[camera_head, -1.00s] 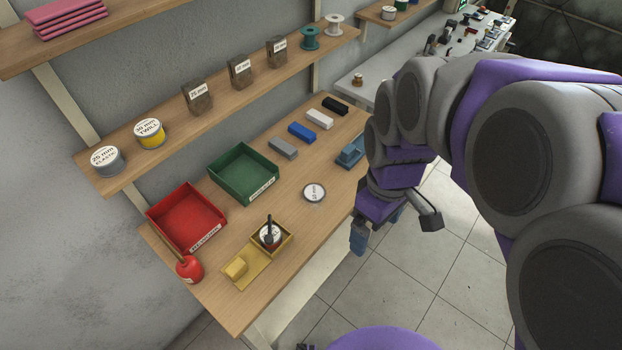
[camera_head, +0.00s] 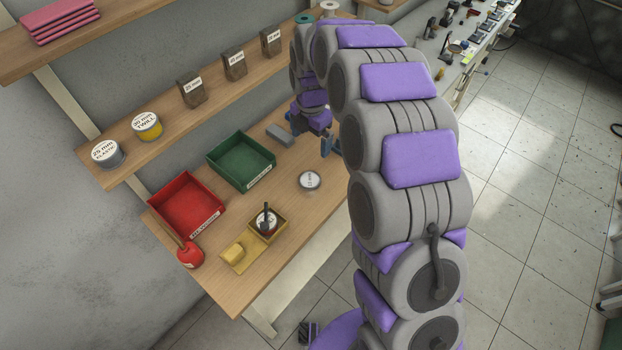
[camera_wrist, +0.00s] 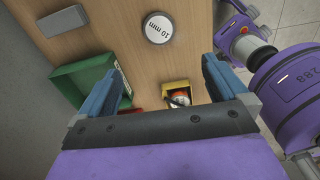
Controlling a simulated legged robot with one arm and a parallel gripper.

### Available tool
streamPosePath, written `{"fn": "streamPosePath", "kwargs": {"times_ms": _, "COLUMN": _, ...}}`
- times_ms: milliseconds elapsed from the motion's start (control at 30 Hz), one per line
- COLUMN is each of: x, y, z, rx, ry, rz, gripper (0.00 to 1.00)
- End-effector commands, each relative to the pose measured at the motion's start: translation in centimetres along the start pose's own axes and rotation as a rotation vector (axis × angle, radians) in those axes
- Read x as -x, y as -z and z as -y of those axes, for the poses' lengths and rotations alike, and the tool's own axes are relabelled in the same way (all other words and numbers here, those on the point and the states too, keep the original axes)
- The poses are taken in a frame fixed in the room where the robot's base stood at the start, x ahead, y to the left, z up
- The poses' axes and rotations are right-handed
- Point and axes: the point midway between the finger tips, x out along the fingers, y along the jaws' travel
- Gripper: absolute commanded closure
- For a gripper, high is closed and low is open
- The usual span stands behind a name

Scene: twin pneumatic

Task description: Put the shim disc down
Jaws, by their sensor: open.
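A round white-topped disc (camera_head: 311,181) marked 10 mm, seemingly the shim disc, lies flat on the wooden bench, right of the green bin. In the wrist view the disc (camera_wrist: 159,28) is at top centre, beyond and between the fingertips, touching neither. My gripper (camera_wrist: 163,72) is open with nothing between its blue fingers. In the head view its blue fingers (camera_head: 331,146) hang over the bench, behind and slightly right of the disc; my arm partly hides that area.
A green bin (camera_head: 267,174), a red bin (camera_head: 211,207), a red oil can (camera_head: 190,256) and a yellow tray (camera_head: 230,265) with a yellow block and a dark-handled item stand on the bench. A grey block (camera_head: 279,135) lies behind. Bare wood surrounds the disc.

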Motion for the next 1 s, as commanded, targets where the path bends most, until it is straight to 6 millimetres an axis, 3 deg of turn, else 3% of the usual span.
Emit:
{"fn": "streamPosePath", "kwargs": {"times_ms": 167, "x": -1.5, "y": 0.4, "z": -0.8, "rx": 0.016, "ry": 0.004, "rz": 0.006, "gripper": 0.00}}
{"fn": "streamPosePath", "kwargs": {"times_ms": 700, "x": -11.4, "y": 0.0, "z": -0.1, "rx": 0.013, "ry": 0.001, "rz": 0.001, "gripper": 0.00}}
{"fn": "streamPosePath", "kwargs": {"times_ms": 1000, "x": -13.7, "y": 0.5, "z": -0.3, "rx": 0.013, "ry": 0.008, "rz": 0.004, "gripper": 0.00}}
